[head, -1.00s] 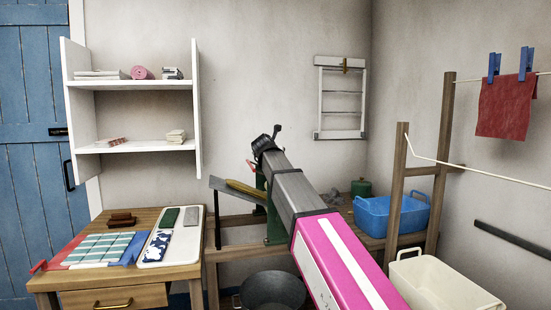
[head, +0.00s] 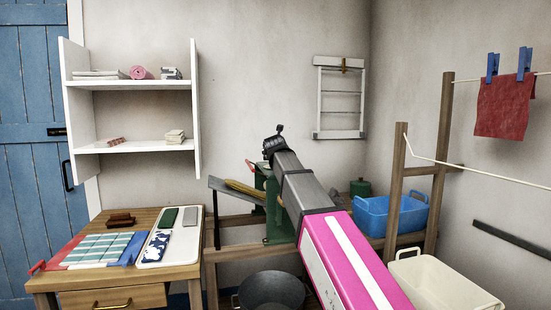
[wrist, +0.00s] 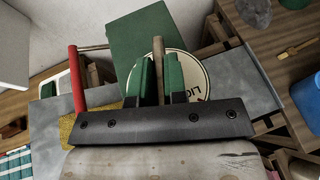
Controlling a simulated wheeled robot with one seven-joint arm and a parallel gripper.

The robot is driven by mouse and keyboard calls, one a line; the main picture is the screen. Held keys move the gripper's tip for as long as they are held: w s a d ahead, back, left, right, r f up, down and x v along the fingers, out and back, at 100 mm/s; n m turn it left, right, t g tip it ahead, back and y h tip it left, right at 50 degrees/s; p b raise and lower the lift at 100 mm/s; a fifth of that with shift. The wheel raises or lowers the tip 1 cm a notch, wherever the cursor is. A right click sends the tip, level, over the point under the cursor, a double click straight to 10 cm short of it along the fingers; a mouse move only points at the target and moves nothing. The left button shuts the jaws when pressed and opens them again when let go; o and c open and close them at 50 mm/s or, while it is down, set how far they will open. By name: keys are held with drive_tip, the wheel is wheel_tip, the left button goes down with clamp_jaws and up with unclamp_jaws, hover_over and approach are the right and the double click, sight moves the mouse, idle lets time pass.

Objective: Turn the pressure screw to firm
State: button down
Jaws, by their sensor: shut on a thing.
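The pressure screw shows in the wrist view as a wooden handle (wrist: 158,62) above a round cream-and-green dial (wrist: 194,72) with partly hidden lettering beginning "LI". My gripper (wrist: 158,75) has its two green fingers on either side of the handle, shut on it. The rest of the screw is hidden behind the fingers and the dark gripper body. The green wringer frame (wrist: 135,42) is behind. In the head view the green wringer (head: 279,226) stands at the bench, mostly behind my arm, and the fingers are hidden there.
A red handle (wrist: 76,80) stands left of my gripper. A sloping grey board (head: 228,190) lies left of the wringer. A blue basin (head: 392,216), a wooden post (head: 394,190) and a cream tub (head: 440,280) are to the right. A dark bucket (head: 271,291) is below.

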drive_tip(key=c, duration=1.2)
unclamp_jaws()
drive_tip(key=shift+o, duration=0.2)
drive_tip(key=v, duration=1)
drive_tip(key=shift+s+r, duration=0.2)
drive_tip(key=shift+s, duration=0.15)
